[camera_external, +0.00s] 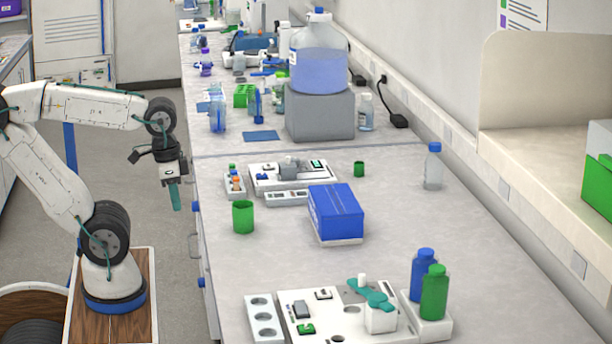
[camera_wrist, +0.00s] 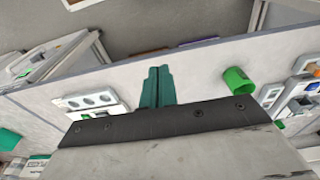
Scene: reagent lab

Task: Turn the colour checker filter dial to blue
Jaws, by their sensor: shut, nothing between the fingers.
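My gripper (camera_external: 174,196) hangs over the floor, left of the bench's edge, with its teal fingers pointing down. In the wrist view its fingers (camera_wrist: 158,86) are together and hold nothing. No dial can be picked out for sure as the colour checker's. A white panel device (camera_external: 262,184) with a grey block and a small green-edged display stands on the bench beyond the green cup. A nearer white panel device (camera_external: 299,328) carries a teal lever-like part (camera_external: 371,294) on a white block. Filter colour markings are too small to read. My gripper touches neither device.
A green cup (camera_external: 243,217), also in the wrist view (camera_wrist: 238,80), stands near the bench's left edge. A blue box (camera_external: 336,213) stands mid-bench. A three-hole white rack (camera_external: 263,299) and blue (camera_external: 424,265) and green bottles (camera_external: 434,294) are nearer. Bench surface between is clear.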

